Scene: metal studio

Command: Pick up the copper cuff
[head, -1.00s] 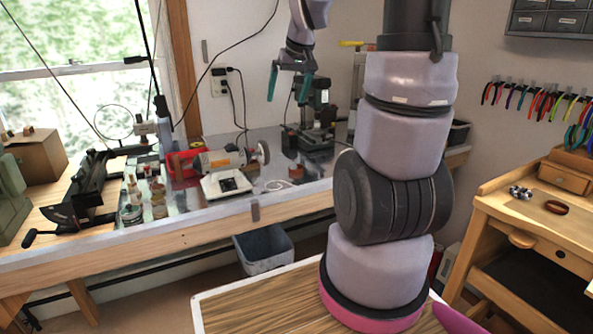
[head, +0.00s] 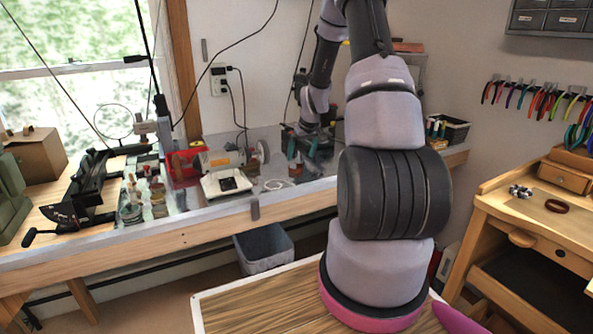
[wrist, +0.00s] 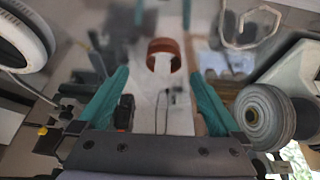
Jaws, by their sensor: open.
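In the wrist view, the copper cuff (wrist: 164,46) is an open, reddish-brown band on a pale, blurred surface. It lies ahead of my gripper (wrist: 160,78), roughly centred between the teal fingers, with the fingers spread apart and not touching it. In the head view, my gripper (head: 306,148) is low over the back workbench, right of the grinder, beside the drill press. The cuff cannot be made out there; my gripper and arm cover that area.
A grinder (head: 226,172) with a round wheel stands left of my gripper; the wheel (wrist: 266,117) is close on the right in the wrist view. A white bent wire (head: 277,184) lies nearby. A wooden bench (head: 508,205) at right bears a dark ring (head: 557,206).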

